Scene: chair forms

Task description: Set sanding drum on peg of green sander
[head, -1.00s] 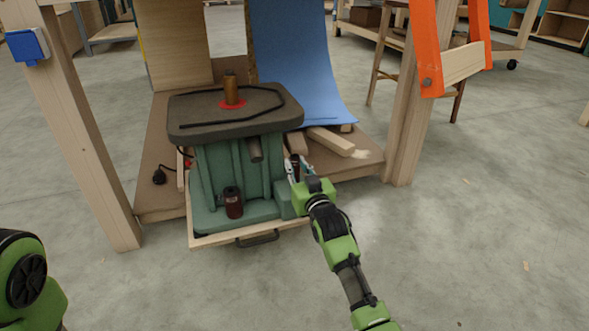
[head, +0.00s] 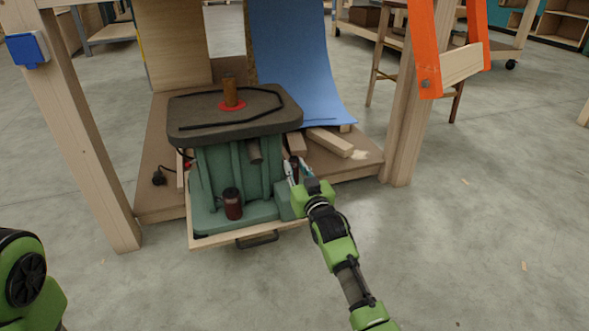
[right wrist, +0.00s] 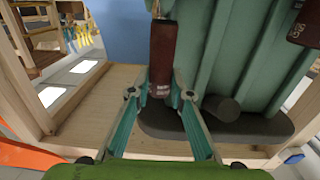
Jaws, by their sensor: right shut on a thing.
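The green sander (head: 218,172) stands on a low wooden platform, with a dark top plate (head: 190,112) and a brown upright cylinder (head: 230,92) in a red ring. A dark red-brown drum (head: 233,205) stands on its base. My right gripper (head: 296,168) is at the sander's right side, shut on another dark red-brown sanding drum (right wrist: 162,58). In the right wrist view its fingers (right wrist: 160,92) are at one end of this drum, close beside the sander's ribbed body. Whether a peg is under the held drum is hidden. My left gripper is out of view.
A grey stub (head: 254,150) sticks out below the top plate. Wooden posts (head: 408,130) stand at both sides.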

